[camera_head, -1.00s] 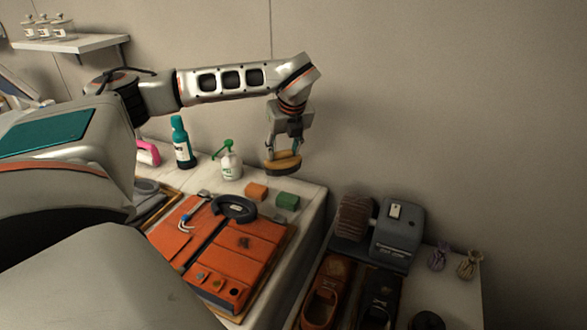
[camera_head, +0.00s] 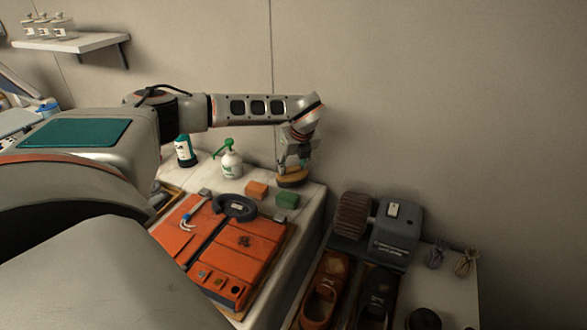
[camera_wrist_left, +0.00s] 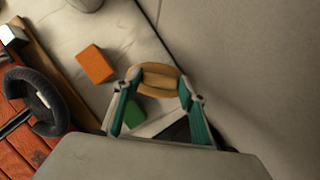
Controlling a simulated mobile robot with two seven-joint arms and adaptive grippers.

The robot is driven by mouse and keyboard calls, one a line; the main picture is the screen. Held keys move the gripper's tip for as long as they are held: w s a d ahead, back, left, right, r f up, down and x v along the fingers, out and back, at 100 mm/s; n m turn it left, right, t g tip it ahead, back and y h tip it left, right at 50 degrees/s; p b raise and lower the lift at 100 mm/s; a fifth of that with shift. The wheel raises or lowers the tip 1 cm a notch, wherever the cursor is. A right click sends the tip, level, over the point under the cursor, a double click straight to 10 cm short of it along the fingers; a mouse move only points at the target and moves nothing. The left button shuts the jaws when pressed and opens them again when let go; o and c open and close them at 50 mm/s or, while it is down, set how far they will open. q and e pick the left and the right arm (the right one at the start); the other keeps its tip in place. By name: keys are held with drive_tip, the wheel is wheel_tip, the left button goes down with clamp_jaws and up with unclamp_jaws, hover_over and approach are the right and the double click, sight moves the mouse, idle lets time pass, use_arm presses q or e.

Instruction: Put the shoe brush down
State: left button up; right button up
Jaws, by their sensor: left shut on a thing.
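The shoe brush (camera_head: 292,178) has a tan wooden back and a dark underside. My left gripper (camera_head: 296,162) is shut on it and holds it low over the far right corner of the white table, near the wall. In the left wrist view the brush (camera_wrist_left: 158,80) sits between the teal fingers of the gripper (camera_wrist_left: 157,96). I cannot tell whether its underside touches the table top. My right gripper is not in view.
A green block (camera_head: 287,200) and an orange block (camera_head: 256,190) lie just in front of the brush. An orange leather case (camera_head: 230,248) lies nearer. A grey machine (camera_head: 396,232) and shoes (camera_head: 325,292) are on the right.

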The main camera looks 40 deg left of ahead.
use_arm(q)
drive_tip(key=shift+w+f, duration=0.2)
drive_tip(key=shift+f, duration=0.65)
drive_tip(key=shift+f, duration=0.1)
drive_tip(key=o, duration=1.1)
drive_tip(key=shift+r, duration=0.35)
drive_tip(key=shift+b+v, duration=0.45)
drive_tip(key=shift+v, duration=5.35)
drive_tip(key=shift+s+d+f, duration=0.1)
